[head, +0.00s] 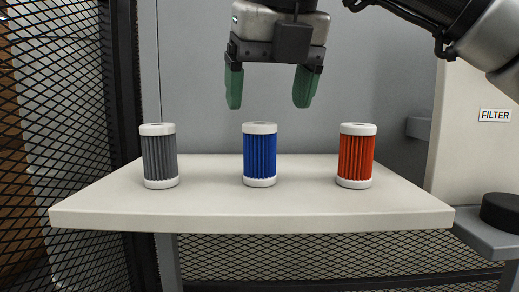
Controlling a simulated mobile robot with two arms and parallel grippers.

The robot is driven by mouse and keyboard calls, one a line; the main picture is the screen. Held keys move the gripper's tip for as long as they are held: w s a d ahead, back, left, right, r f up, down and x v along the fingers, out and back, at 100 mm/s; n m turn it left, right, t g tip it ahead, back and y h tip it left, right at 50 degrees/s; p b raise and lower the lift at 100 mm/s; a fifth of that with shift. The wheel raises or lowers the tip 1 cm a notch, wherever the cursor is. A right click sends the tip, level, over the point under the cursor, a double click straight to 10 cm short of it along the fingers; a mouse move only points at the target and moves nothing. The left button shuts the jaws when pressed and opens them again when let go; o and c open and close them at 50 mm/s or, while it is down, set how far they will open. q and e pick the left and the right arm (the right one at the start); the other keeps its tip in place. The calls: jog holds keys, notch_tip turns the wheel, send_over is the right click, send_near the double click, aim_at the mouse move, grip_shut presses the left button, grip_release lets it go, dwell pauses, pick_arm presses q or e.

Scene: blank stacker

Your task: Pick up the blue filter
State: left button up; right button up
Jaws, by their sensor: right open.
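The blue filter (260,156) is a pleated cylinder with white end caps. It stands upright in the middle of the white table (250,212). My right gripper (268,104) hangs in the upper middle of the head view, its green fingers pointing down and spread wide. It is open and empty, and its fingertips show above the blue filter's top, one to each side, apart from it. My left gripper is not in the head view.
A grey filter (159,157) stands upright on the table at left and a red filter (356,157) at right, with free gaps between them. Black mesh fencing (65,100) is at left. A cream box labelled FILTER (470,150) is at right.

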aim_at(263, 124)
jog(key=p+x, duration=0.1)
jog(key=x, duration=0.2)
jog(key=p+x, duration=0.1)
jog(key=x, duration=0.2)
jog(key=shift+w+a, duration=0.15)
jog(key=shift+w, duration=0.35)
jog(key=shift+s+f+p, duration=0.2)
jog(key=shift+f+p, duration=0.2)
jog(key=shift+f, duration=0.15)
jog(key=shift+w+f, duration=0.15)
jog(key=shift+w+a, duration=0.1)
jog(key=shift+w, duration=0.1)
jog(key=c, duration=0.4)
jog(key=shift+s, duration=0.15)
jog(key=c, duration=0.7)
